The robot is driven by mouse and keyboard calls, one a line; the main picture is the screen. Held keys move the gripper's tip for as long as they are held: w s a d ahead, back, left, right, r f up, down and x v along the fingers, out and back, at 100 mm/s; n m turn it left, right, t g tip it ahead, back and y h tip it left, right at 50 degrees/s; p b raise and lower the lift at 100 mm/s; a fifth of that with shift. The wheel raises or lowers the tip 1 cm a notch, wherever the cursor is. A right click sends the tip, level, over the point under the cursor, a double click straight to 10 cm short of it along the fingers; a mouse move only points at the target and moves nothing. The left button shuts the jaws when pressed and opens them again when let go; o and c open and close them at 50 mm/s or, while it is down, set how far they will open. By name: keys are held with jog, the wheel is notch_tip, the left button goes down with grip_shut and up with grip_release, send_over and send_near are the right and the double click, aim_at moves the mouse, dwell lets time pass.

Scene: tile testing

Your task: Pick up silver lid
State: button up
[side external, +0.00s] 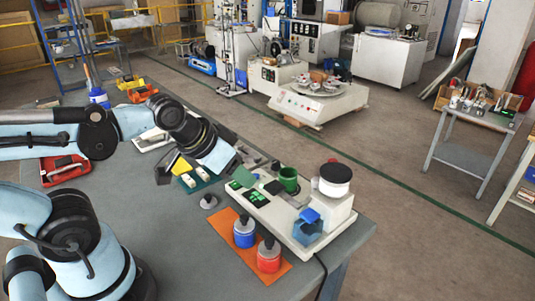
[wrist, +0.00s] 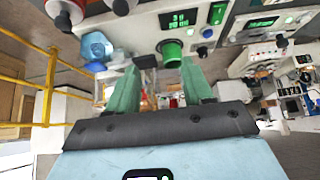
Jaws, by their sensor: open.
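A small silver lid (side external: 208,202) with a knob on top lies on the grey table (side external: 165,235), left of the orange mat. I cannot make it out in the wrist view. My gripper (wrist: 160,72) is open, with two green fingers apart and nothing visible between them. In the side view my gripper is above and to the right of the lid, near the white tile tester, and its fingers are hard to tell from the things behind them.
A blue jar (side external: 244,232) and a red jar (side external: 268,256) stand on the orange mat (side external: 226,222). The white tester carries a green cup (side external: 289,180) and a blue container (side external: 307,230). A red tool case (side external: 65,169) lies at the left. The table left of the lid is clear.

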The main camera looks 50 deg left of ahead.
jog(key=o, duration=0.4)
jog(key=m+g, duration=0.7)
jog(key=m, duration=0.2)
send_over(207, 195)
jog(key=f, duration=0.8)
jog(key=shift+w+a+f, duration=0.1)
jog(key=shift+w+a, duration=0.1)
jog(key=shift+w, duration=0.05)
jog(key=shift+s+d+f, duration=0.15)
jog(key=shift+f, duration=1.25)
jog(key=shift+s+d+f, duration=0.1)
jog(key=shift+f, duration=1.25)
